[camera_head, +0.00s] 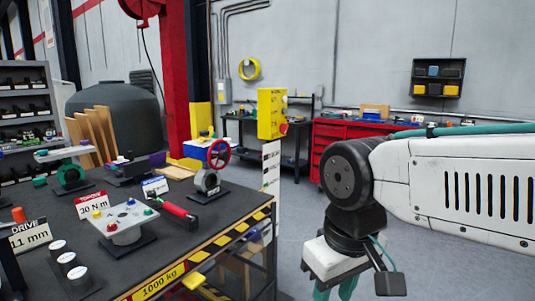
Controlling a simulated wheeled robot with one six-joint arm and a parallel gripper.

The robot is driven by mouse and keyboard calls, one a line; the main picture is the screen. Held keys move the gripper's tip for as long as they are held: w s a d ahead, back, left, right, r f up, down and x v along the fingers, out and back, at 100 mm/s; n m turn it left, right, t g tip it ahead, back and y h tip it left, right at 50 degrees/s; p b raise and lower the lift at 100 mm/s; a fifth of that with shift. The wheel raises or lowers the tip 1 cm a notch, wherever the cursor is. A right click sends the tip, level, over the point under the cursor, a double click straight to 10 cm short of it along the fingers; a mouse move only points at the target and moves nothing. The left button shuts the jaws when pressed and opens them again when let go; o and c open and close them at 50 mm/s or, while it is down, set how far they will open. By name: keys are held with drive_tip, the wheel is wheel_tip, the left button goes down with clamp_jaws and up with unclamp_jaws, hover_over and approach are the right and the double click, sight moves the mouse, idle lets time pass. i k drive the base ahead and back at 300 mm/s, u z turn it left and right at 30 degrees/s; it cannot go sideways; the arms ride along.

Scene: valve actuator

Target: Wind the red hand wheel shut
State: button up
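The red hand wheel (219,145) stands upright on a grey valve body (207,181) near the far right corner of the dark workbench (190,237). A dark base plate holds the valve on the bench top. My gripper (334,291) hangs at the lower edge of the head view, right of the bench and apart from the wheel. Two teal finger parts show below its white body. Their tips are cut off by the frame, so its opening and any contents are hidden.
On the bench, a red-handled tool (178,213) lies beside a grey button box (126,220). A green valve (71,173) stands farther left. A yellow control box (272,113) rises behind the bench. Open grey floor lies between the bench and my arm.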

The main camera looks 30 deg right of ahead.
sight(225, 155)
drive_tip(key=z, duration=0.15)
drive_tip(key=k, duration=0.65)
drive_tip(key=z, duration=0.85)
drive_tip(key=i, duration=1.65)
drive_tip(key=u, duration=0.75)
